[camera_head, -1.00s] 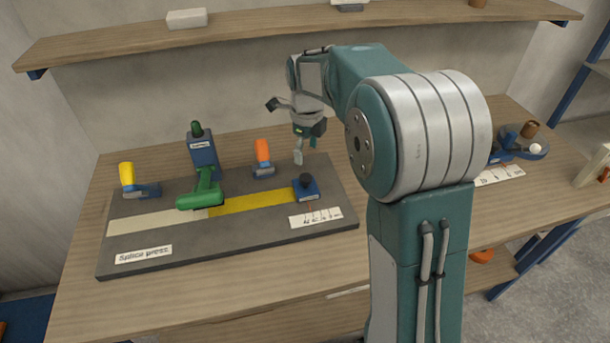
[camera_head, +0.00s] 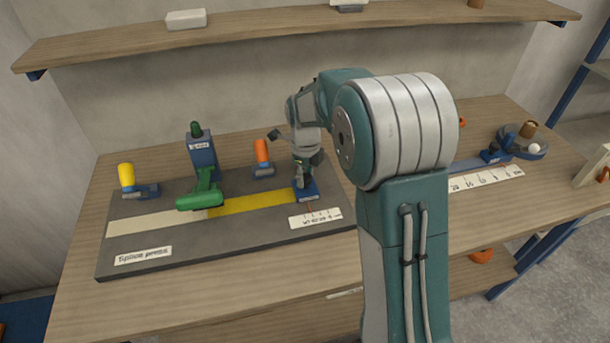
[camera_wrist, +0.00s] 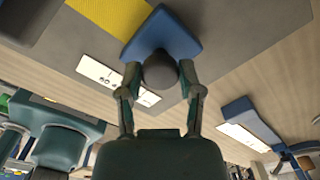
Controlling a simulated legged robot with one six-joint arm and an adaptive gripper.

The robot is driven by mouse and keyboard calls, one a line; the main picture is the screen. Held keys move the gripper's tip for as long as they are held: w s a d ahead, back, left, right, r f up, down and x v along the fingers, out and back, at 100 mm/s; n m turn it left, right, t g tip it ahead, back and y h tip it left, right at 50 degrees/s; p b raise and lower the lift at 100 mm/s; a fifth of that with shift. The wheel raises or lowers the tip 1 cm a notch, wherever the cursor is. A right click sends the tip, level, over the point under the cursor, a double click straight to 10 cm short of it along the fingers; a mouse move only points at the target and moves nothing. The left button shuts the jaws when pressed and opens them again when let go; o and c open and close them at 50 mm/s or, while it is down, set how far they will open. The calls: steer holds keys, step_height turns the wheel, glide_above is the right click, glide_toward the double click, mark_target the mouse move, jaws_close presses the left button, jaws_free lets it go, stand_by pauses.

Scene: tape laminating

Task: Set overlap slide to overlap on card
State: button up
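The overlap slide is a small blue block (camera_head: 309,193) with a dark round knob on top, at the right end of the grey splice press board (camera_head: 200,240). It also shows in the wrist view (camera_wrist: 162,32), with its knob (camera_wrist: 160,70). The white card with scale marks (camera_head: 315,219) lies on the board just in front of the slide; it also shows in the wrist view (camera_wrist: 100,76). My gripper (camera_head: 302,182) is down at the slide. In the wrist view its two fingers (camera_wrist: 160,76) stand apart on either side of the knob, with slight gaps; contact is not clear.
A yellow strip (camera_head: 255,202) and a cream strip (camera_head: 150,222) lie along the board. A green lever (camera_head: 203,195), yellow-handled clamp (camera_head: 128,178) and orange-handled clamp (camera_head: 262,155) stand to the left. Another scale card (camera_head: 487,178) lies at the right.

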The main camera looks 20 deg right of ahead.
mark_target(306, 176)
steer(key=shift+d+f, duration=0.1)
steer(key=shift+d, duration=0.05)
jaws_close()
steer(key=o, duration=1.1)
jaws_free()
step_height(306, 176, up, 12)
steer(key=shift+f, duration=0.1)
